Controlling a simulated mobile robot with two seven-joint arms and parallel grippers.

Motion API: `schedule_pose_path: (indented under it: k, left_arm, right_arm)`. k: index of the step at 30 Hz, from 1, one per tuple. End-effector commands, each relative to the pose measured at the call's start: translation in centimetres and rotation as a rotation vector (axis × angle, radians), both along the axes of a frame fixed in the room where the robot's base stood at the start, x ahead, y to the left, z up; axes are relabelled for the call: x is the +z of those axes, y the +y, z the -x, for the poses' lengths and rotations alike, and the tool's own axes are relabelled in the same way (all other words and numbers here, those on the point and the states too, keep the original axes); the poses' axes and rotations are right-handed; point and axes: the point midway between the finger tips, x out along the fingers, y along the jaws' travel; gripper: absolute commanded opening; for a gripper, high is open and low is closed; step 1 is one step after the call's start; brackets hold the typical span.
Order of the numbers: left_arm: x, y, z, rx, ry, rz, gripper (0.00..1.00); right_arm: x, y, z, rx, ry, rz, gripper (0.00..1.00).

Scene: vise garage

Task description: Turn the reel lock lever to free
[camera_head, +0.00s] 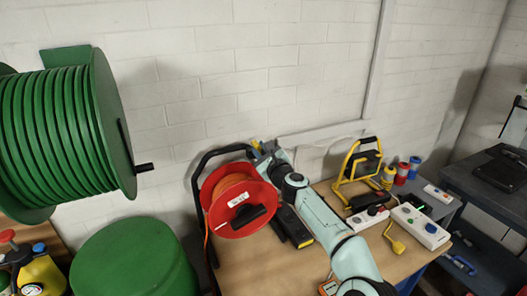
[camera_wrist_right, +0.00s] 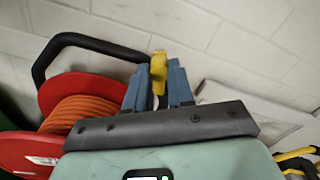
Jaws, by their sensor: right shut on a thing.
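The cable reel (camera_head: 237,202) has red flanges and orange cable and stands in a black tube frame on the wooden bench. It also shows at the left of the right wrist view (camera_wrist_right: 95,98), with the black frame bar above it. A yellow lever (camera_wrist_right: 158,66) sits between the blue fingers of my right gripper (camera_wrist_right: 158,84), which is shut on it. In the head view my right gripper (camera_head: 259,148) is at the upper right of the reel, close to the wall. The fingers and wrist hide much of the lever's lower part. My left gripper is not in view.
A large green hose reel (camera_head: 65,130) and a green drum (camera_head: 135,258) are on the left. A yellow work lamp (camera_head: 359,165), power strips (camera_head: 420,226) and small coloured cans (camera_head: 402,172) stand right of my arm. A white block wall (camera_head: 250,70) is close behind.

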Motion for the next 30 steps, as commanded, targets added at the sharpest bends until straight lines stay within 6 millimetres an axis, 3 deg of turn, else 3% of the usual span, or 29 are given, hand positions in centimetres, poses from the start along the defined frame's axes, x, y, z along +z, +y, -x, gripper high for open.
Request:
schedule_pose_path:
  k: [18,30]
  left_arm:
    - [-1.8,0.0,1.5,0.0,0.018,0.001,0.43]
    - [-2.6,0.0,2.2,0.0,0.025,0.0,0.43]
  right_arm:
    - [-1.5,2.2,1.0,-0.001,-0.224,0.537,0.0]
    - [-2.5,2.8,1.2,-0.002,-0.328,0.786,0.0]
